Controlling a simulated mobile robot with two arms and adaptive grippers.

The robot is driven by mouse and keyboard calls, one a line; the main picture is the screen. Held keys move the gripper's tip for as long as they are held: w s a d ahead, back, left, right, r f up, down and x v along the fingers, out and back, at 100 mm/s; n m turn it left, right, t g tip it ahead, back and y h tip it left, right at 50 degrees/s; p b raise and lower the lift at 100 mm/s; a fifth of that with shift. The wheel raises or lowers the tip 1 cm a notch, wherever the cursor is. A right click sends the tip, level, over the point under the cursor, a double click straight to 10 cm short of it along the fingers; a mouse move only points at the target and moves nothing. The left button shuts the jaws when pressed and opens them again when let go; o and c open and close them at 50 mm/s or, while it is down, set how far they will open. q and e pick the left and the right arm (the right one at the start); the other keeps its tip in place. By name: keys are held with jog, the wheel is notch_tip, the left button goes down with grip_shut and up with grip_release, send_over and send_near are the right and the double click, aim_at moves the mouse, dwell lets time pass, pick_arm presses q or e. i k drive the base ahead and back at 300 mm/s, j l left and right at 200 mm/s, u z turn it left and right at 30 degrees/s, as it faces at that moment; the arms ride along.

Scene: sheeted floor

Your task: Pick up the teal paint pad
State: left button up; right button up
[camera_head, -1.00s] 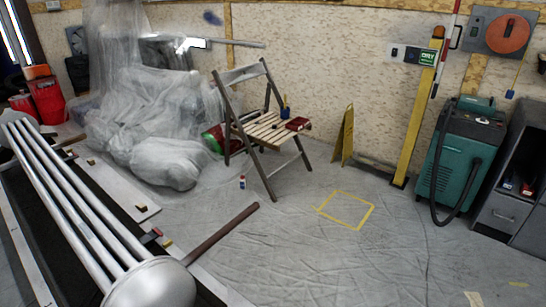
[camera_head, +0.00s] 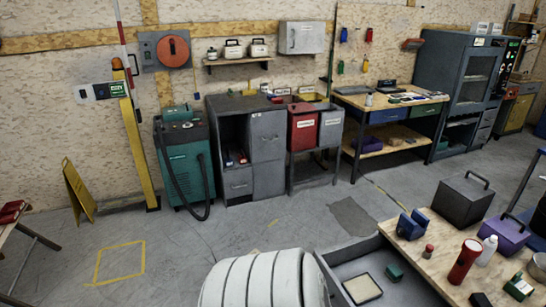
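A small teal block (camera_head: 394,272) sits at the right side of a grey open tray or drawer (camera_head: 338,258) at the lower right of the head view. It may be the teal paint pad, but it is too small to be sure. A pale pad with a dark edge (camera_head: 362,288) lies beside it in the same tray. Another small green object (camera_head: 518,287) lies on the wooden bench top (camera_head: 440,262) to the right. Neither of my grippers is in view.
The bench carries a red cylinder (camera_head: 465,262), a dark metal box (camera_head: 462,200) and a purple box (camera_head: 504,236). A large white ribbed object (camera_head: 265,280) stands left of the tray. A teal machine (camera_head: 184,160) and cabinets line the wall. The middle floor is clear.

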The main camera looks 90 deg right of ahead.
aim_at(392, 271)
jog(key=z, duration=1)
